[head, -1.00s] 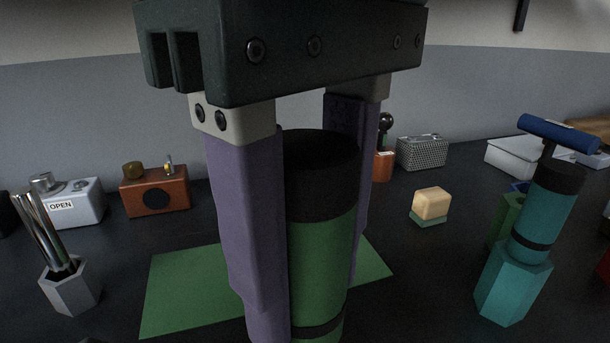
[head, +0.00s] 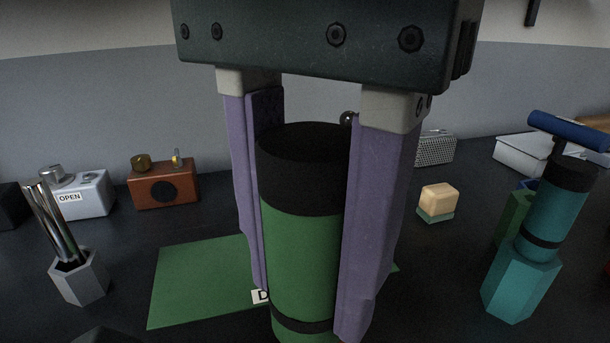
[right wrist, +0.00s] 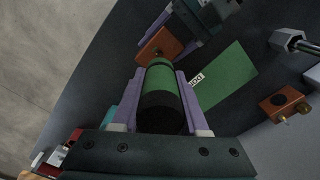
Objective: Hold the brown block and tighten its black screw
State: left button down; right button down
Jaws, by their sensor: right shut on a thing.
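My right gripper (head: 310,300) is shut on an upright green cylinder-shaped tool (head: 302,255) with a black cap and a dark band low down. The tool's lower end is out of the head view. In the right wrist view the tool (right wrist: 163,80) points at a brown block (right wrist: 158,46).
A green mat (head: 195,285) with a partly hidden label lies behind the tool. A grey holder (head: 78,283) with metal rods stands left, a teal tool (head: 553,220) in a teal holder (head: 518,285) right. A brown box (head: 163,188) and a small wooden block (head: 438,200) stand farther back.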

jog(key=shift+d, duration=0.1)
jog(key=shift+s+n, duration=0.1)
jog(key=shift+n, duration=0.6)
jog(key=shift+r, duration=1.1)
jog(key=n, duration=0.4)
jog(key=shift+n, duration=0.4)
jog(key=n, duration=0.5)
